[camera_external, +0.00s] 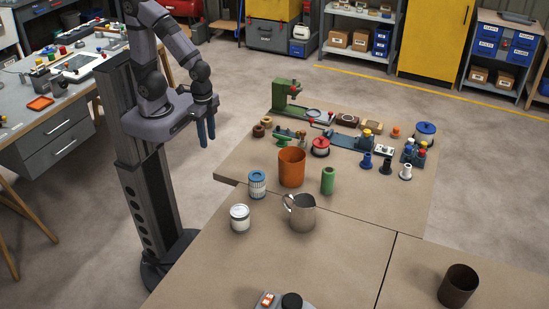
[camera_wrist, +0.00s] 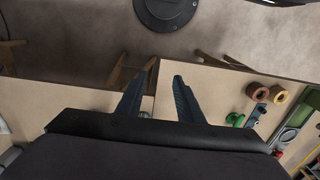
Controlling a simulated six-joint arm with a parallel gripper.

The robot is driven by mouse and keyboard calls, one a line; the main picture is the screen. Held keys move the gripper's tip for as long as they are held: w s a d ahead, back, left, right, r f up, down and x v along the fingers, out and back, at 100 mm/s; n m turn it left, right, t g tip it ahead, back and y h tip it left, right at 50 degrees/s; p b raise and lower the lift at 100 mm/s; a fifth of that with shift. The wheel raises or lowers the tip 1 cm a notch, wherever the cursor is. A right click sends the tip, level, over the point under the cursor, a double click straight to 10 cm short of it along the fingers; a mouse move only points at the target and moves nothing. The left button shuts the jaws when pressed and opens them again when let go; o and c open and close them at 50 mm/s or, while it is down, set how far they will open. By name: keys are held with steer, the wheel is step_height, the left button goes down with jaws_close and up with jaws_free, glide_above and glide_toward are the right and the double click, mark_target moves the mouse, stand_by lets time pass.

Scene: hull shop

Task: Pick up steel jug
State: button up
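The steel jug (camera_external: 301,213) stands upright on the table in the external view, with its curved handle at its upper left. My gripper (camera_external: 207,138) is raised in the air beyond the table's left edge, up and to the left of the jug and well apart from it. In the wrist view my gripper's two fingers (camera_wrist: 157,82) are spread apart with nothing between them. I cannot make out the jug in the wrist view.
An orange cup (camera_external: 291,167) stands just behind the jug. A green cylinder (camera_external: 328,180), a blue-topped can (camera_external: 257,184) and a white can (camera_external: 240,218) are close around it. A dark brown cup (camera_external: 458,287) stands at the right. The table between them is clear.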

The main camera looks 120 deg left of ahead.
steer(key=m+t+h+b, duration=0.2)
steer(key=t+b, duration=0.4)
steer(key=t, duration=0.4)
glide_toward(259, 179)
steer(key=w+f, duration=0.1)
steer(key=w, duration=0.1)
steer(key=w+d+f, duration=0.1)
steer(key=w, duration=0.2)
steer(key=w+f, duration=0.1)
steer(key=w, duration=0.1)
steer(key=shift+w+d+f, duration=0.2)
steer(key=shift+w+d, duration=0.15)
steer(key=shift+w+d+t+h+b, duration=0.15)
steer(key=shift+w+t+b, duration=0.25)
steer(key=shift+t, duration=0.4)
steer(key=shift+w+d+t+h+b, duration=0.2)
steer(key=shift+w+t, duration=0.25)
steer(key=shift+t, duration=0.35)
steer(key=shift+r, duration=0.1)
steer(key=shift+d+p+x, duration=0.15)
steer(key=shift+p+x, duration=0.4)
steer(key=shift+x, duration=1.3)
steer(key=shift+d+p+x, duration=0.2)
steer(key=shift+p+x, duration=0.3)
steer(key=shift+x, duration=1.35)
steer(key=shift+r, duration=0.15)
steer(key=shift+r, duration=0.1)
jaws_close()
